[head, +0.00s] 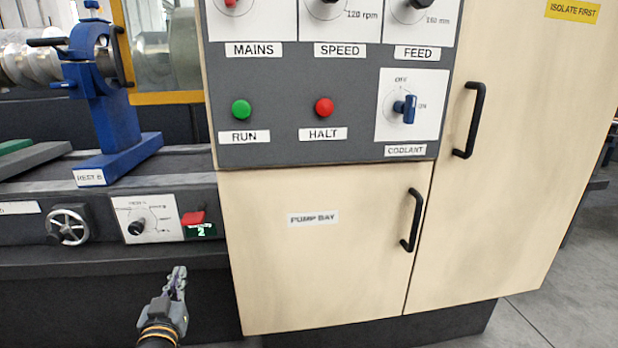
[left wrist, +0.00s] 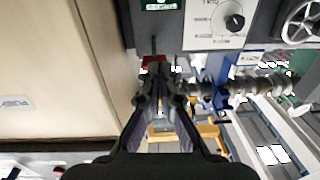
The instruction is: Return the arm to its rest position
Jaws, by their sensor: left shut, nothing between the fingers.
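My left gripper (head: 177,279) is in the lower left of the head view, in front of the machine's dark lower bed. Its fingers are shut with nothing between them. It points up toward the small panel with a dial (head: 137,220) and a red part (head: 193,217) above a small display reading 2 (head: 201,231). It looks apart from them. In the left wrist view the fingers (left wrist: 161,75) point toward the red part (left wrist: 153,61), which they partly cover. My right gripper is in neither view.
A cream cabinet marked PUMP BAY (head: 313,275), with a black handle (head: 411,220), stands right of my gripper. Above it is a grey control panel (head: 285,110) with buttons and knobs. A handwheel (head: 68,227) is at left. Floor (head: 500,325) shows at the lower right.

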